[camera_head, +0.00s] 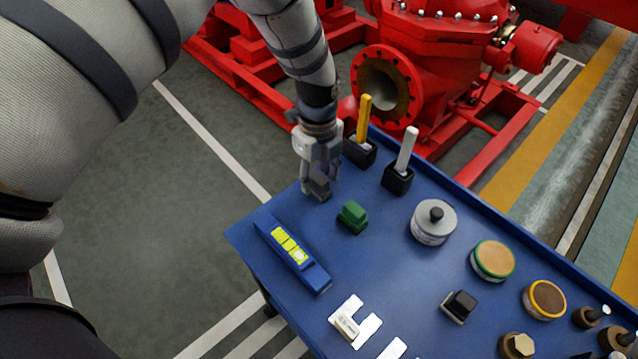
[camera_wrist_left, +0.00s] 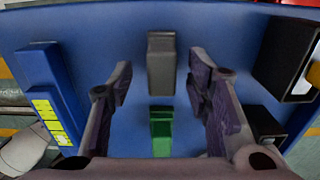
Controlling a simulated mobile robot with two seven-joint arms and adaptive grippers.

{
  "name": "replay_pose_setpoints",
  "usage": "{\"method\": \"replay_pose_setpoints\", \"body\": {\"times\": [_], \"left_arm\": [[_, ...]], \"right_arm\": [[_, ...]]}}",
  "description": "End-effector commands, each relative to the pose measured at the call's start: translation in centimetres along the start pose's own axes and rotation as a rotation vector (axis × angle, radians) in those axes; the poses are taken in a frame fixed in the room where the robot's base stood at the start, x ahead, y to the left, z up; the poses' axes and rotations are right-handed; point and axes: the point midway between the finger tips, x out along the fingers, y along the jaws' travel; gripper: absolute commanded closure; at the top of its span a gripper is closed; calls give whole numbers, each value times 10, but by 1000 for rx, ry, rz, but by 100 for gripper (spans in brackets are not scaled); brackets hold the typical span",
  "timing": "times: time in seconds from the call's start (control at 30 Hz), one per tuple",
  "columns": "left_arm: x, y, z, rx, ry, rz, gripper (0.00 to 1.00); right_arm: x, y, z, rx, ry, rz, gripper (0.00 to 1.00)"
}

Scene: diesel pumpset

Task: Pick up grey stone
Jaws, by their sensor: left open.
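The grey stone (camera_wrist_left: 161,64) is a grey rectangular block on the blue table top in the left wrist view. It shows between the spread fingers of my left gripper (camera_wrist_left: 160,85), with blue gaps on both sides, so the fingers are not touching it there. In the head view my left gripper (camera_head: 318,188) points down over the table's far left corner and hides most or all of the stone. The gripper is open and empty. I cannot tell its exact height above the stone. My right gripper is not in view.
A green block (camera_head: 352,217) sits close beside the gripper. Black holders with a yellow stick (camera_head: 363,118) and a white stick (camera_head: 406,150) stand behind it. A blue level (camera_head: 292,257) lies at the left. Tins and a raised rim (camera_head: 480,212) are to the right.

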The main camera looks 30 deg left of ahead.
Motion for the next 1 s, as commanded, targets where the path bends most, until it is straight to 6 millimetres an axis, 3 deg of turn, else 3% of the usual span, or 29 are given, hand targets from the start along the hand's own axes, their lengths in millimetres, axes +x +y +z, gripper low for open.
{"method": "replay_pose_setpoints", "body": {"times": [0.13, 0.37, 0.5, 0.57, 0.87, 1.0], "left_arm": [[22, 1, 0, -1, 0, 2, 55], [22, 0, 0, -1, -1, -1, 57], [22, 0, 0, -1, -1, -1, 89], [22, 0, 0, -1, -1, -1, 100], [20, -1, 1, -2, -1, -2, 100], [-8, -3, 1, -2, -2, -10, 100]], "right_arm": [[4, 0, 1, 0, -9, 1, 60], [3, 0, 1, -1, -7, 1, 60], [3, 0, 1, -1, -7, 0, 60], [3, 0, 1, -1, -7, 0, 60], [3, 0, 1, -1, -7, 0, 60], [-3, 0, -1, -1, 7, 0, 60]]}}
